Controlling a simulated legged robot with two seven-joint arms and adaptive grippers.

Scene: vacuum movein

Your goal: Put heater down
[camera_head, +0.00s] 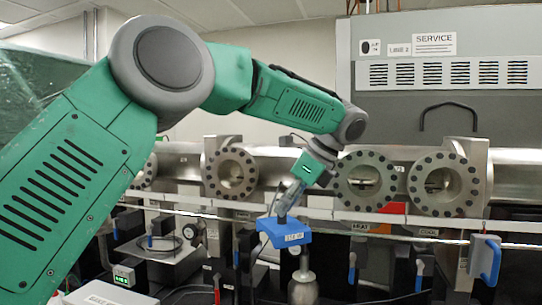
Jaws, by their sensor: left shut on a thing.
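My green left arm reaches in from the left across the view. Its gripper (287,203) points down and is shut on the heater (285,235), a blue block with a small white label on its front. The block is slightly tilted and sits in front of a thin horizontal bar. I cannot tell whether it touches anything below. The gripper's fingers are small and partly hidden at the block's top. My right gripper does not show.
A steel vacuum pipe with several round bolted flanges (366,181) runs behind the gripper. A grey service cabinet (450,110) stands at the back right. Valves and cables fill the lower area.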

